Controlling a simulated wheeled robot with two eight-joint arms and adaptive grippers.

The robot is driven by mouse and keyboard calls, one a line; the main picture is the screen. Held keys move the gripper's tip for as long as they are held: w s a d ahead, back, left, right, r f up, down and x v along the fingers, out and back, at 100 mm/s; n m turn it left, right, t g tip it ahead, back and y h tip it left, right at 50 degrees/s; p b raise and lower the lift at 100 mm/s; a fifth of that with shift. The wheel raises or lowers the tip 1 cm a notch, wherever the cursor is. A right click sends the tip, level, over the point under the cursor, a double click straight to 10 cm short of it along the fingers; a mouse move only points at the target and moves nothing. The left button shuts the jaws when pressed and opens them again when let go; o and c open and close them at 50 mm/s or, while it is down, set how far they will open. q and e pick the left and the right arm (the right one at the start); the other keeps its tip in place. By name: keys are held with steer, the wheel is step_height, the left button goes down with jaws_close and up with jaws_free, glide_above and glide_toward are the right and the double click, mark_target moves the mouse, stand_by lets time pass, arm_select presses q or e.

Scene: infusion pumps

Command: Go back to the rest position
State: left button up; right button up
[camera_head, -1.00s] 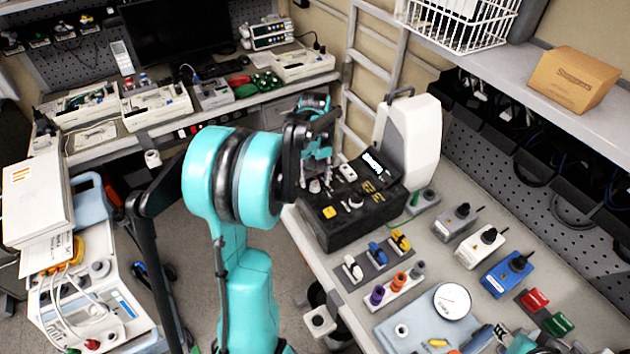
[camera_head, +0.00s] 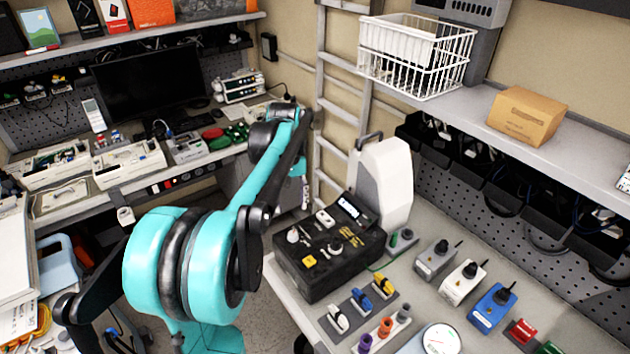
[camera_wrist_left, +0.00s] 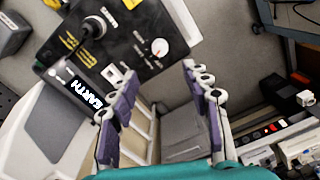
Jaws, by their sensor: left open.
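My left arm comes in from the lower left in the head view and bends up at a large teal joint. My left gripper (camera_head: 303,190) is small and partly hidden there, beside the left edge of the black test device (camera_head: 335,255). In the left wrist view my left gripper (camera_wrist_left: 158,95) shows two purple-padded fingers spread apart with nothing between them. The black device (camera_wrist_left: 125,40) lies beyond the fingertips in that view, with its knobs and a display reading EARTH. My right gripper is in neither view.
The bench holds the black device, a white-backed unit (camera_head: 382,185), several connector boxes and a round gauge (camera_head: 440,340). A metal ladder frame (camera_head: 335,100) stands behind. A wire basket (camera_head: 415,60) and a cardboard box (camera_head: 527,117) sit on the right shelf.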

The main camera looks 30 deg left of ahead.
arm_select(q)
steer(key=s+d+f+m+t+b, duration=0.2)
steer(key=s+d+f+m, duration=0.1)
steer(key=d, duration=0.4)
steer(key=s+d+f+m+t+b, duration=0.2)
steer(key=s+d+f, duration=0.3)
steer(key=d, duration=0.3)
steer(key=s+d+f+m+t+b, duration=0.3)
steer(key=s+d+f+m+b, duration=0.1)
steer(key=d, duration=0.3)
steer(key=shift+s+d, duration=0.35)
steer(key=shift+s, duration=0.45)
